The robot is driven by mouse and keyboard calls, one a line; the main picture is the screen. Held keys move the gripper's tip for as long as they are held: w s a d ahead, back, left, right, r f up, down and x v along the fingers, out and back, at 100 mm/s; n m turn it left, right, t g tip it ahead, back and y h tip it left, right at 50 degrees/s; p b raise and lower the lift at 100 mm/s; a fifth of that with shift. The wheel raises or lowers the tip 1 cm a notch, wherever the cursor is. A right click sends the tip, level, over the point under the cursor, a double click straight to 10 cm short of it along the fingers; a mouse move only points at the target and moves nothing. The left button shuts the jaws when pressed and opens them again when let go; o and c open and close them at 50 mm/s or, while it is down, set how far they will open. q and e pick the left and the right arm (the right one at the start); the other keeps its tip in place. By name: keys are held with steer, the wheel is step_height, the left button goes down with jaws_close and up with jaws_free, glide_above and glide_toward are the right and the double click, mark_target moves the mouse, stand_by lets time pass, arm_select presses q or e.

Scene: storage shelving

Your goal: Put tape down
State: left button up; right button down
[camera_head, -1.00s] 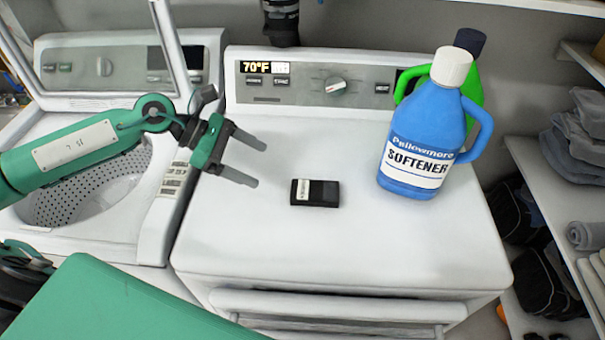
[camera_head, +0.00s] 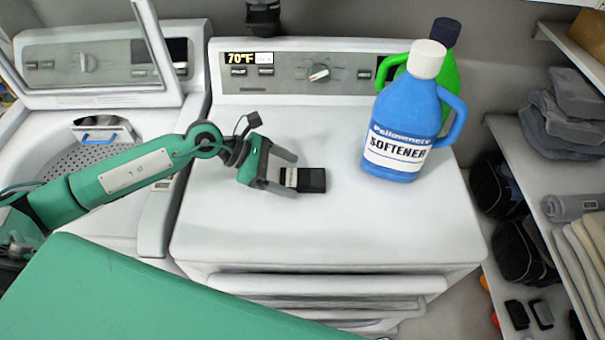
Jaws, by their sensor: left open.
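A small black block with a pale label at its left end, likely the tape (camera_head: 312,181), lies flat on the white top of the right-hand machine (camera_head: 400,235). My left gripper (camera_head: 291,173) is open at the left end of this block. One finger is on the far side of the block's left end and the other is on the near side. I cannot tell whether the fingers touch it. My right gripper is not in view.
A blue softener bottle (camera_head: 403,125) stands to the right of the block, with a green bottle (camera_head: 446,72) behind it. The left machine (camera_head: 60,135) has its lid raised. Shelves with folded cloth (camera_head: 565,115) are at the right. The machine top's front right is clear.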

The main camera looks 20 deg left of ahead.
arm_select(q)
steer(key=shift+x, duration=0.9)
steer(key=shift+d+f, duration=0.1)
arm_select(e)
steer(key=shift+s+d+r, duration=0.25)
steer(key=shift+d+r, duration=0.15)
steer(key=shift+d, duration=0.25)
arm_select(q)
steer(key=c, duration=1.2)
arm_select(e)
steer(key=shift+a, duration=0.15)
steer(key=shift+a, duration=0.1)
